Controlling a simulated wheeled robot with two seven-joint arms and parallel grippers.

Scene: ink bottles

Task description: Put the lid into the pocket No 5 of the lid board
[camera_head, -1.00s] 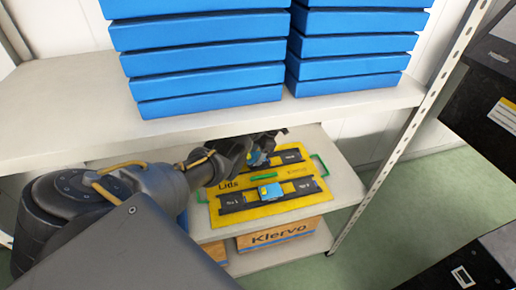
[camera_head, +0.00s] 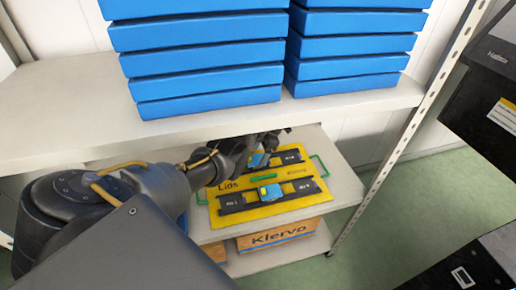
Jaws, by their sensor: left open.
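The yellow lid board (camera_head: 282,210), marked "Lids", lies on the lower shelf. It has two dark strips with small white labels, too small to read surely; no number 5 can be made out. A blue piece (camera_head: 270,192) sits mid-way on the front strip. Another blue piece (camera_head: 257,160) on the rear strip is partly hidden by my left gripper. A green bar (camera_head: 263,178) lies between the strips. I cannot tell which piece is the lid. My left gripper (camera_head: 268,146) is open, over the rear of the board. My right gripper is not in view.
Blue boxes (camera_head: 210,62) are stacked on the upper shelf (camera_head: 60,105), whose front edge is above my left forearm. A wooden Klervo crate (camera_head: 280,235) stands below the board. A metal post (camera_head: 405,145) rises at right. Dark bins (camera_head: 485,95) stand farther right.

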